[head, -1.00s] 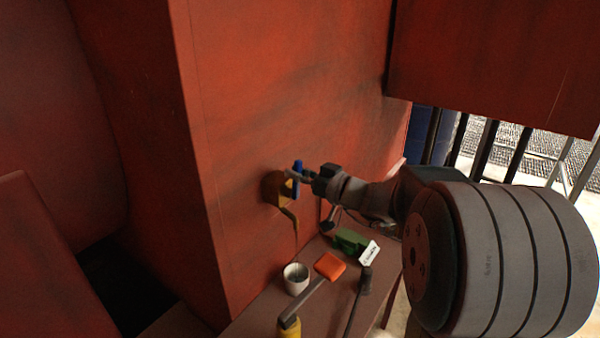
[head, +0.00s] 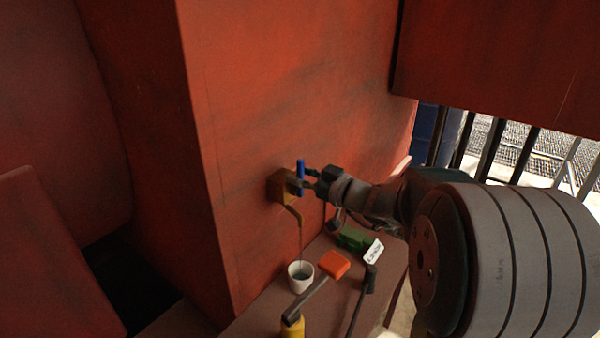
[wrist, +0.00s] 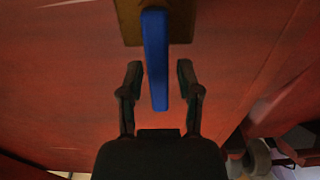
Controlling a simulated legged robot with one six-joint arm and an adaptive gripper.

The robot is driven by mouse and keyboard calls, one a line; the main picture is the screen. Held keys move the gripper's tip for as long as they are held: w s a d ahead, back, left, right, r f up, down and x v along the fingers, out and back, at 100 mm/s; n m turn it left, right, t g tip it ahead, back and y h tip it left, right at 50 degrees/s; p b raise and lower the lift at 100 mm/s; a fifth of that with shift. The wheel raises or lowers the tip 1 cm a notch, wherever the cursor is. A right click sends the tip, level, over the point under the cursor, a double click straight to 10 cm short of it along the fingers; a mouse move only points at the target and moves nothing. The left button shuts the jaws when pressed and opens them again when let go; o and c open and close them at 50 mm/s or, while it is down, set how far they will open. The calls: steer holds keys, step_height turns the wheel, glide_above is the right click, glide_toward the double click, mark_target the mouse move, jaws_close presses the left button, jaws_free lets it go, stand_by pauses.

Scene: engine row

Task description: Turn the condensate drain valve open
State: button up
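The condensate drain valve (head: 281,187) is a brass-coloured body on the red engine wall, with a bent spout (head: 292,213) below. Its blue handle (head: 300,171) stands about upright in the head view. In the wrist view the blue handle (wrist: 156,60) lies between my two fingers, with a visible gap on each side. My gripper (wrist: 160,78) is open around it; it also shows at the handle in the head view (head: 307,180). A thin dark line runs down from the spout toward a white cup (head: 301,276). The handle's root is partly hidden in the head view.
On the ledge (head: 262,312) below are an orange-headed mallet (head: 334,264) with a yellow grip, a green object (head: 353,239), a white label (head: 374,252) and a dark tool (head: 362,296). Red engine walls close in left and above. Railings (head: 510,155) stand at right.

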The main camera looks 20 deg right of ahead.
steer(key=shift+r, duration=0.2)
steer(key=shift+s+d, duration=0.15)
steer(key=shift+s, duration=0.05)
steer(key=v, duration=1.1)
steer(key=shift+s, duration=0.25)
steer(key=shift+f, duration=0.1)
steer(key=s+a+f+m+g, duration=0.1)
steer(key=s+a+f+g, duration=0.1)
steer(key=s+a+g, duration=0.35)
steer(key=s+a+f+g, duration=0.2)
steer(key=a+g, duration=0.1)
steer(key=a, duration=0.5)
steer(key=s+f+m+h, duration=0.2)
steer(key=s+m+h, duration=0.3)
steer(key=s+h, duration=0.5)
steer(key=shift+d+f+m+g, duration=0.25)
steer(key=shift+f+m+g, duration=0.05)
steer(key=shift+m+g, duration=0.1)
